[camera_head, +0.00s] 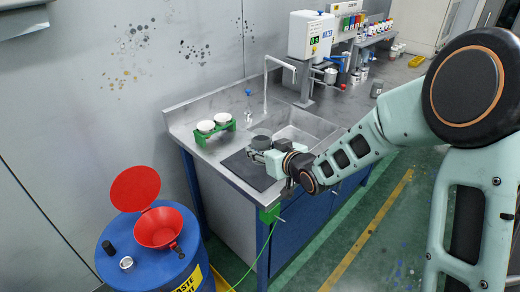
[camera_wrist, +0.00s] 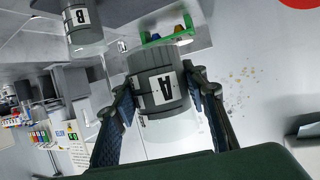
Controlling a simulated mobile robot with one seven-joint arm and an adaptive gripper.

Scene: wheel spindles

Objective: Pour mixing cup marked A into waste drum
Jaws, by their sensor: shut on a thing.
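The mixing cup marked A (camera_wrist: 160,88) is a grey cup with a white label, held between the two fingers of my gripper (camera_wrist: 168,100) in the wrist view. In the head view my gripper (camera_head: 268,156) is low over the metal counter, by a dark mat. A grey cup top (camera_head: 261,142) shows there beside it; its letter cannot be read. A second grey cup, marked B (camera_wrist: 80,22), is at the upper left of the wrist view. The blue waste drum (camera_head: 150,262) stands at the lower left, with a red funnel (camera_head: 158,228) and raised red lid on top.
A green rack (camera_head: 213,129) with two white-topped cups stands on the counter (camera_head: 345,106), left of the sink (camera_head: 298,132). A tap and a white dispenser (camera_head: 311,35) are behind. Floor shows between the counter and the drum.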

